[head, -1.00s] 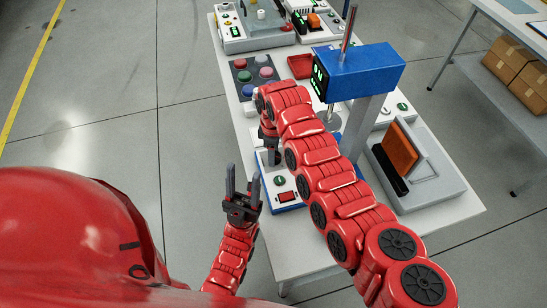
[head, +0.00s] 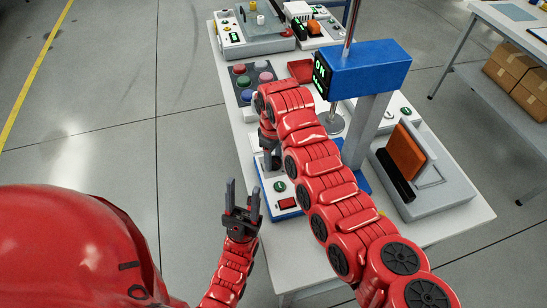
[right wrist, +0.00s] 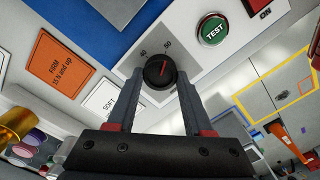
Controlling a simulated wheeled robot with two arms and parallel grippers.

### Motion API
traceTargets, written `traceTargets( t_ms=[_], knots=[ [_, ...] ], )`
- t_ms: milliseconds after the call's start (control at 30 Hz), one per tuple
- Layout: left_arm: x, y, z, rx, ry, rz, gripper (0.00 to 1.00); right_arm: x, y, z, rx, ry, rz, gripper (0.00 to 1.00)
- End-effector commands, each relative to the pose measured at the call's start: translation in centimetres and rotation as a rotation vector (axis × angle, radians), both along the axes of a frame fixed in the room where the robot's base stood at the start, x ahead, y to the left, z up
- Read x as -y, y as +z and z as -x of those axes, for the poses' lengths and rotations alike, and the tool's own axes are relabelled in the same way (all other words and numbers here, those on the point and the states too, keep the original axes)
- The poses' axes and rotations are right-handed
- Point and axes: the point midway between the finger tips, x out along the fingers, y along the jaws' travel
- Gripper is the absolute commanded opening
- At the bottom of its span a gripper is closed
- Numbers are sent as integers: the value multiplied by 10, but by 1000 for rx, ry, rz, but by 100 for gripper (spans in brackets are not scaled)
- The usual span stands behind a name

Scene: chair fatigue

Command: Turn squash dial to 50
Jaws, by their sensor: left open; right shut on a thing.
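The squash dial (right wrist: 159,71) is a black round knob with a red pointer line, on a light panel in the right wrist view. The numbers 40 and 50 are printed beside it, and the red line points toward the 50 side. My right gripper (right wrist: 158,90) has its two fingers on either side of the dial, shut on it. In the head view my right arm hides the dial and most of the right gripper (head: 270,155). My left gripper (head: 241,196) is open and empty, beside the table's left edge.
A green TEST button (right wrist: 212,30) sits near the dial. The blue press (head: 370,68) with a green display stands behind my right arm. A grey fixture with an orange pad (head: 408,152) is at the right. A panel of coloured buttons (head: 253,80) lies behind. Floor at left is clear.

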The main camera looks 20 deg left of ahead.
Motion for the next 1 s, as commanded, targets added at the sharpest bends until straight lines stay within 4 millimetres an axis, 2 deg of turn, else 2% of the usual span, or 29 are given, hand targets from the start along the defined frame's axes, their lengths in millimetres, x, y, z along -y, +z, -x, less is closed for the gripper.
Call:
traceTargets(
  t_ms=[167, 200, 333, 600, 733, 867, 1000],
  knots=[
    [0, 0, 0, 0, 0, 0, 50, 0, 0, -1, 1, -2, -1, 0],
    [0, 0, 0, 0, 0, 0, 50, 0, 0, -1, 1, -1, -1, 59],
    [0, 0, 0, 0, 0, 0, 50, 0, 0, 0, 1, -1, -1, 82],
    [0, 0, 0, 0, 0, 0, 50, 0, 0, 0, 1, 0, -1, 82],
    [0, -4, 0, 0, 0, 0, 50, -1, 7, -1, 4, 0, -2, 82],
    [0, -12, 0, 0, 0, 0, 50, -1, 30, -2, 7, 1, -4, 82],
    [0, -13, 0, 0, 0, 0, 50, 1, 67, -3, 6, 0, 0, 82]
  ],
)
